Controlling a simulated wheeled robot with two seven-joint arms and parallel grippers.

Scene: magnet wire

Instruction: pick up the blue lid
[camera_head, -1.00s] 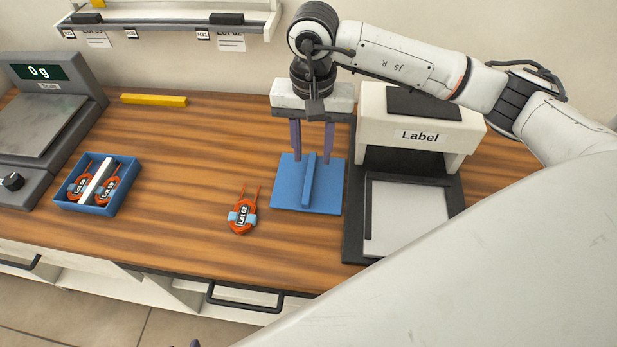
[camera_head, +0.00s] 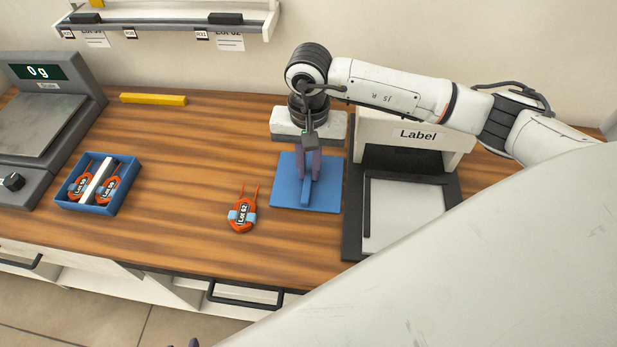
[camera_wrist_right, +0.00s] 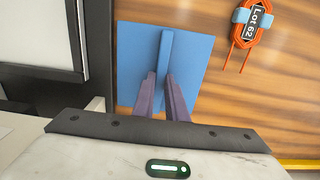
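The blue lid (camera_head: 282,190) is a flat square plate with a raised bar handle across its middle. It lies flat on the wooden bench, left of the label machine, and also shows in the right wrist view (camera_wrist_right: 197,50). My right gripper (camera_head: 310,176) points down over the lid. Its two purple fingers are close together, one on each side of the bar, and look shut on it; they also show in the right wrist view (camera_wrist_right: 161,80). Of my left gripper, only a small purple tip (camera_head: 193,342) shows at the bottom edge.
An orange wire coil tagged Lot 62 (camera_head: 242,215) lies left of the lid. The label machine (camera_head: 415,140) stands close on the right. A blue box (camera_head: 118,205) with orange coils and a scale (camera_head: 45,120) are at the left. A yellow bar (camera_head: 153,99) lies at the back.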

